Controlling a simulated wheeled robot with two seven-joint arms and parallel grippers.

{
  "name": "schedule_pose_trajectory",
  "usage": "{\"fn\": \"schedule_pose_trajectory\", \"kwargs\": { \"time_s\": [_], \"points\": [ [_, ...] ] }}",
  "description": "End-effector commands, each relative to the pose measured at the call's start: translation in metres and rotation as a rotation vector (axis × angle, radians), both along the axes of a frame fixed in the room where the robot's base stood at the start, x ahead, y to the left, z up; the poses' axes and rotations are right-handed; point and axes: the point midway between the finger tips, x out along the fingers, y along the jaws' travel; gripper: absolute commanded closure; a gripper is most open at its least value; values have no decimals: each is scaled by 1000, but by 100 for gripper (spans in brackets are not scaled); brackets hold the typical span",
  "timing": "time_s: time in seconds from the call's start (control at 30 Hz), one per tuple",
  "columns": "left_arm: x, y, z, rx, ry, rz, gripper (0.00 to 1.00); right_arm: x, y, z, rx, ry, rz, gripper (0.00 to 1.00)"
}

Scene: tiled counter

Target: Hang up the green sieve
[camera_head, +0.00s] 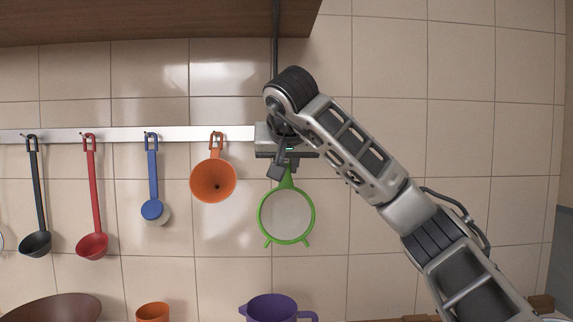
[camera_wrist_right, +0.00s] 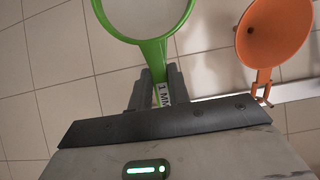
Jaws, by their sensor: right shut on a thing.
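The green sieve (camera_head: 287,214) hangs below my right gripper (camera_head: 288,165) in the head view, with its round rim down and its handle up. In the right wrist view the sieve's green rim (camera_wrist_right: 150,38) is at the top and its handle runs between the two fingers of my right gripper (camera_wrist_right: 158,90). The gripper is shut on the handle. The metal rail (camera_head: 110,134) with hooks runs along the tiled wall, and its right end is hidden behind my gripper. The handle's top end and any hook there are hidden. My left gripper is not in view.
An orange funnel (camera_head: 213,182) hangs just left of the sieve, and it also shows in the right wrist view (camera_wrist_right: 273,32). Blue (camera_head: 152,209), red (camera_head: 92,245) and black (camera_head: 37,243) utensils hang further left. A purple jug (camera_head: 272,308) stands below the sieve. A wooden shelf (camera_head: 150,20) is above.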

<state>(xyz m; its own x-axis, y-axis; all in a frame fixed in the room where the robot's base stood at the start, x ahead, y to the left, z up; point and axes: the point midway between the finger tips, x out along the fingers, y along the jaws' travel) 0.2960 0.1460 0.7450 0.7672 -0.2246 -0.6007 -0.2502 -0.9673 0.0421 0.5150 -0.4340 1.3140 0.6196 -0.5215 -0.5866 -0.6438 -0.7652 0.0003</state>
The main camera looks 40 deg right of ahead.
Motion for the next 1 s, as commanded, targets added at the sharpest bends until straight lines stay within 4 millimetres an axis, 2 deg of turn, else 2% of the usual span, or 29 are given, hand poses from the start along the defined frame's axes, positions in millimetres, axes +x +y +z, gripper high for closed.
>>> {"fn": "schedule_pose_trajectory", "kwargs": {
  "time_s": [0.7,1.0],
  "points": [
    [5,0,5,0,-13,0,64,33,-28,-3,1,-1,-1,100],
    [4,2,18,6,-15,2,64,41,-35,-8,-1,1,1,100]
  ]
}}
